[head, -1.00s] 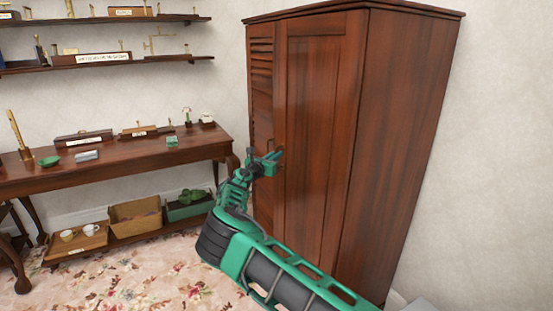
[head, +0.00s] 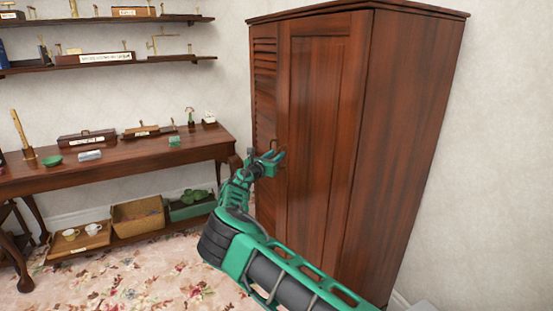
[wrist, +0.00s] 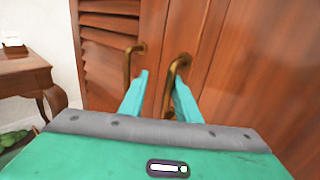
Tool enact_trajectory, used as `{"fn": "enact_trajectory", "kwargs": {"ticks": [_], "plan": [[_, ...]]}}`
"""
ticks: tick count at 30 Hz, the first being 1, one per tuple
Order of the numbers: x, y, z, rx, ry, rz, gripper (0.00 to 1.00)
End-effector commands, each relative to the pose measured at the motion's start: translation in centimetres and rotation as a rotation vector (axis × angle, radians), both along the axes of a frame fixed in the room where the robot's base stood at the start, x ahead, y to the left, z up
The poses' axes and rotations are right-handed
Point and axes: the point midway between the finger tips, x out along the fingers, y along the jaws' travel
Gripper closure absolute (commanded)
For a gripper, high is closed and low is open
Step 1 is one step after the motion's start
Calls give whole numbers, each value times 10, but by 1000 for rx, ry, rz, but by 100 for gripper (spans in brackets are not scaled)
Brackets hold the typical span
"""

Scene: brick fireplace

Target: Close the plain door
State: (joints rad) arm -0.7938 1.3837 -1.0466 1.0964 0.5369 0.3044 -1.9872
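A tall brown wooden wardrobe holds the plain door (head: 318,150) on the right and a narrower louvred door (head: 264,90) on the left. The plain door looks flush with the wardrobe front; a small gap cannot be ruled out. In the wrist view, the brass handle of the plain door (wrist: 183,62) is just behind my right fingertip. The louvred door's handle (wrist: 128,62) is left of my left finger. My gripper (head: 272,160) is in front of the door seam at handle height. In the wrist view, my gripper (wrist: 160,80) has its fingers apart, with nothing visibly held.
A wooden side table (head: 120,167) with small objects stands left of the wardrobe, with trays and boxes on its lower shelf. Wall shelves (head: 100,66) hang above it. Flowered carpet (head: 140,280) is clear in front. A bare wall is on the right.

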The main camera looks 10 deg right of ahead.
Motion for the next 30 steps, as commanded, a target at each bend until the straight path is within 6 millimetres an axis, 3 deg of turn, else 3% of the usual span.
{"fn": "enact_trajectory", "kwargs": {"ticks": [5,21,30], "plan": [[-8,8,-1,1,1,1,73],[-74,62,-1,0,1,1,73],[-82,68,-1,1,1,1,73]]}}
